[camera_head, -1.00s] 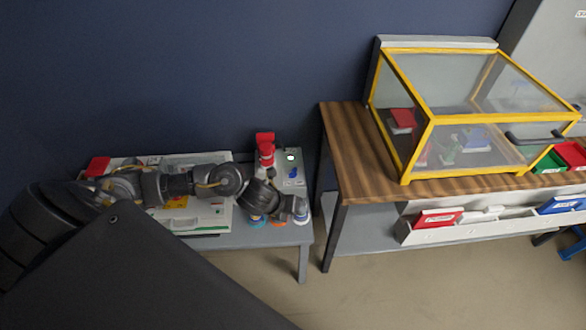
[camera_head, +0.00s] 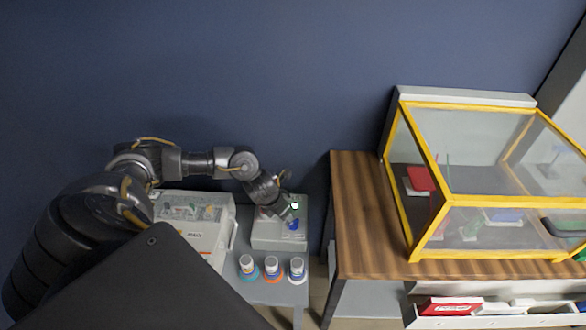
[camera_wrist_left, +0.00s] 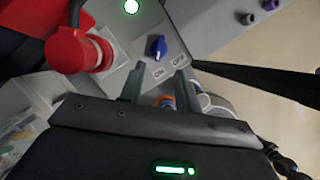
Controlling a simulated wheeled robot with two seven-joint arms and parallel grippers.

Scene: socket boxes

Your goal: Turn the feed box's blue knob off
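The feed box (camera_head: 275,242) is a light grey box on the small grey table, with a blue knob (camera_head: 293,224) on its top. In the left wrist view the blue knob (camera_wrist_left: 157,48) sits between a lit green lamp (camera_wrist_left: 131,6) and the "ON" (camera_wrist_left: 158,72) and "OFF" (camera_wrist_left: 180,60) labels. Its ridge runs roughly up and down in the picture, its lower end nearer "ON". My left gripper (camera_wrist_left: 160,84) is open and empty, its fingers apart just short of the knob and not visibly touching it. In the head view its fingertips are hard to make out. My right gripper is not in view.
A red plug (camera_wrist_left: 75,50) stands on the box beside the knob. Several capped bottles (camera_head: 271,267) stand at the table's front. A white case (camera_head: 195,225) lies left of the feed box. A wooden table (camera_head: 355,215) with a yellow-framed clear case (camera_head: 430,175) is on the right.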

